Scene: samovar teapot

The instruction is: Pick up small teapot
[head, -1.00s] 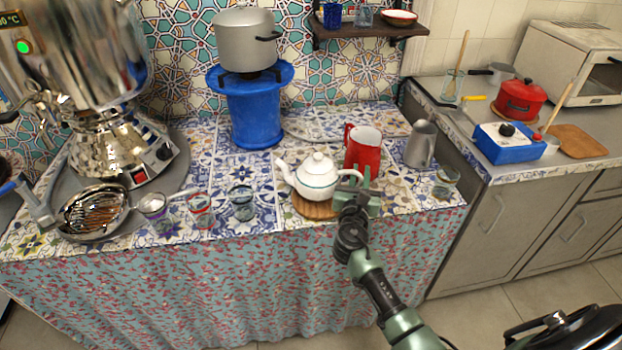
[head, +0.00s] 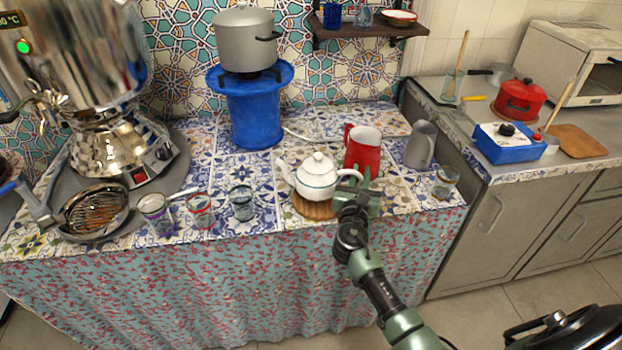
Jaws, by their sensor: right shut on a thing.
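The small white teapot (head: 316,178) stands upright on the tiled counter, above a round wooden trivet (head: 312,207). Its spout points left and its handle side faces right. I cannot tell whether its base touches the trivet. My right gripper (head: 356,190) is at the right side of the teapot and is shut on its handle, which the fingers mostly hide. My left gripper is not in view.
A red mug (head: 364,150) stands close behind the gripper, with a grey metal pitcher (head: 420,144) to its right. Several small glasses (head: 241,203) stand left of the teapot. A large samovar (head: 107,140) fills the left. A blue stand (head: 252,110) holds a grey pot (head: 246,40).

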